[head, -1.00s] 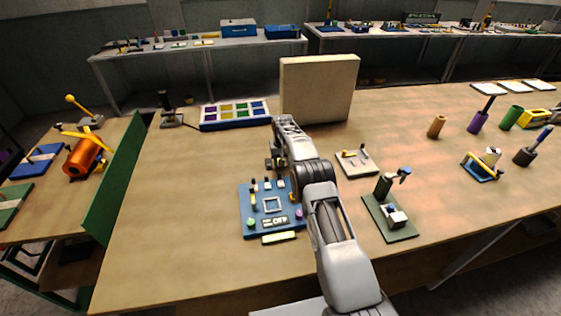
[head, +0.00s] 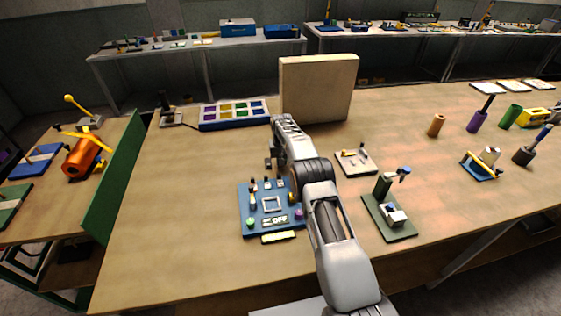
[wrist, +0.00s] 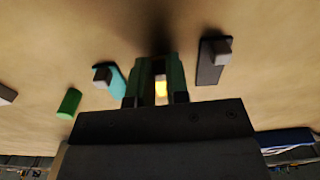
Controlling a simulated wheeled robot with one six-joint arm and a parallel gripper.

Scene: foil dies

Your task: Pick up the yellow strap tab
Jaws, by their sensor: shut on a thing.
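In the head view my own arm covers the gripper's fingertips and the tab, beside the blue panel board (head: 262,222).
A beige upright block (head: 318,88) and a tray of coloured compartments (head: 234,114) stand behind the arm. A small pale board (head: 356,162) and a green-based fixture (head: 390,217) are to its right. The table's left part is clear.

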